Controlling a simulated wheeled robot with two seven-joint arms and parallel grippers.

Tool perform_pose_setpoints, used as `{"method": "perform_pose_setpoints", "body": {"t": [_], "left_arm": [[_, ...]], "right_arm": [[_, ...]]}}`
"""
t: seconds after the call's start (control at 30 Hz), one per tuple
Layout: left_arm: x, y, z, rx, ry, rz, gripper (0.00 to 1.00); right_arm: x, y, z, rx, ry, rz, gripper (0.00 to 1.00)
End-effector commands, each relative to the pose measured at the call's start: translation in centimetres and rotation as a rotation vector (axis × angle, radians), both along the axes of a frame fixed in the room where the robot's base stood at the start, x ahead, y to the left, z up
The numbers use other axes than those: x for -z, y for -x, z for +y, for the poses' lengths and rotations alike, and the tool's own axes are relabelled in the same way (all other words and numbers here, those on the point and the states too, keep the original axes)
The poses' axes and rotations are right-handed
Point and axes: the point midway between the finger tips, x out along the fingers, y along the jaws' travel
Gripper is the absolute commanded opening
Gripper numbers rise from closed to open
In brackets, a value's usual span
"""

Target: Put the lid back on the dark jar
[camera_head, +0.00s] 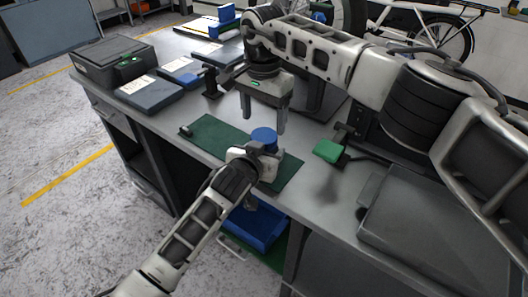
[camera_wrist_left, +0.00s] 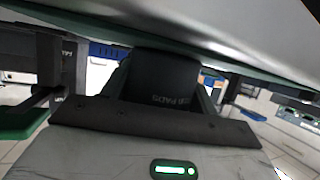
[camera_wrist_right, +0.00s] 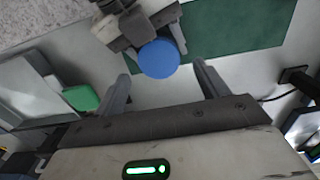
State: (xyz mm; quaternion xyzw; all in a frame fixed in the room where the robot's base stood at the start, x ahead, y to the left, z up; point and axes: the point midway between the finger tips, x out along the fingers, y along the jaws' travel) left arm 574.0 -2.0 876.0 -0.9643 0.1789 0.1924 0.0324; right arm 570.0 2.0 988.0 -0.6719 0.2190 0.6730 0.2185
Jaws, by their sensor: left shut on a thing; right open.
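The dark jar (camera_wrist_left: 160,82) stands on the green mat (camera_head: 214,133) between the fingers of my left gripper (camera_head: 258,156), which is shut on it. Upside-down lettering shows on its side in the left wrist view. The round blue lid (camera_head: 263,135) appears to sit flat on top of the jar, and it also shows in the right wrist view (camera_wrist_right: 160,59). Whether it is fully seated is hidden. My right gripper (camera_head: 264,126) is open and empty, pointing down just above the lid, with its fingers apart on either side.
A green block (camera_head: 328,151) on a dark fixture stands right of the mat. A grey case (camera_head: 435,225) lies at the right. A dark box (camera_head: 113,60) and folders (camera_head: 148,94) lie at the far left. A blue bin (camera_head: 262,228) is below the bench. The mat's left part is mostly clear.

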Motion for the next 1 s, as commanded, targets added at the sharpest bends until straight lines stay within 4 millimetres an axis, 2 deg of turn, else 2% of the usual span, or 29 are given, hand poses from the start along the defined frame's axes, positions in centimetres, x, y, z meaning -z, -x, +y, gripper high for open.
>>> {"method": "perform_pose_setpoints", "body": {"t": [0.1,0.3,0.67,0.8,0.83,1.0], "left_arm": [[0.1,0.1,-0.1,0.002,0.002,0.004,0.0],[0.1,0.1,-0.1,0.002,0.002,0.003,0.0],[0.1,0.1,-0.1,0.001,0.002,0.003,0.0],[0.1,0.1,-0.1,0.001,0.001,0.002,0.0],[0.1,0.1,-0.1,0.001,0.001,0.002,0.0],[0.1,0.1,-0.1,0.003,0.001,0.001,0.0]], "right_arm": [[1.9,0.1,0.0,0.0,0.0,0.003,0.73],[3.8,0.0,0.1,-0.001,-0.001,0.001,0.73],[4.2,0.0,0.0,0.0,0.001,-0.001,0.73],[4.2,0.0,0.0,0.0,0.0,-0.001,0.34],[4.2,0.0,0.0,0.0,-0.001,-0.002,0.28],[4.1,0.0,0.1,0.004,-0.002,-0.003,0.27]]}}
